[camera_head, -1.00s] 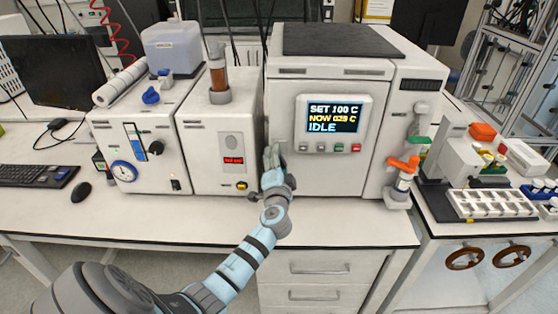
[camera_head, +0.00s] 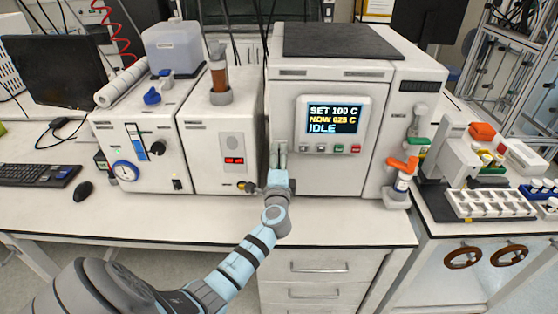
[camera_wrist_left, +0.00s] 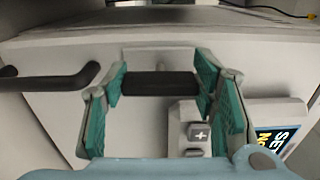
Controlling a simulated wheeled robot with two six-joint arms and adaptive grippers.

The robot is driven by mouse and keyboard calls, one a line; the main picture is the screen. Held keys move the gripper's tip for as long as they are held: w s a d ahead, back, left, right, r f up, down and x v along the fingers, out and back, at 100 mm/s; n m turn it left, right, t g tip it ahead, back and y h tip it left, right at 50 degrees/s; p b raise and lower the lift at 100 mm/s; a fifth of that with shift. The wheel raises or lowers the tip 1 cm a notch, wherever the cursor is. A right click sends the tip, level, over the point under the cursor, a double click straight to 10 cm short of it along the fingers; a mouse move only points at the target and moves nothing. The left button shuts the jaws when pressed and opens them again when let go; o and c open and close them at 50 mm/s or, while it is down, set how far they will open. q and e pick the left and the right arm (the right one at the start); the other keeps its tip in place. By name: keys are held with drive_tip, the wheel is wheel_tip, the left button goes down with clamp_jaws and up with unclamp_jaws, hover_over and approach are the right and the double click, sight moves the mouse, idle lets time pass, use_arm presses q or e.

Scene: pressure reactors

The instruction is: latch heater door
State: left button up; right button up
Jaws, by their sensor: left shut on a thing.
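The heater is the large white box with a dark top and a screen reading IDLE (camera_head: 335,118). Its white front door (camera_head: 330,178) looks closed in the head view. My left gripper (camera_head: 279,150) is at the door's left edge, below and left of the screen. In the left wrist view, my left gripper (camera_wrist_left: 161,80) has its green-padded fingers on both sides of a short dark bar, the latch handle (camera_wrist_left: 160,84), and is shut on it. The latch is hidden by the gripper in the head view. My right gripper is not in view.
A white unit with a red display (camera_head: 233,161) stands close to the left of the heater. Orange and green valves (camera_head: 404,164) are at the heater's right. The bench front (camera_head: 170,215) is clear.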

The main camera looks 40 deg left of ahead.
use_arm(q)
drive_tip(key=o, duration=1.2)
drive_tip(key=shift+c, duration=0.2)
drive_tip(key=v, duration=1.2)
drive_tip(key=shift+w, duration=0.15)
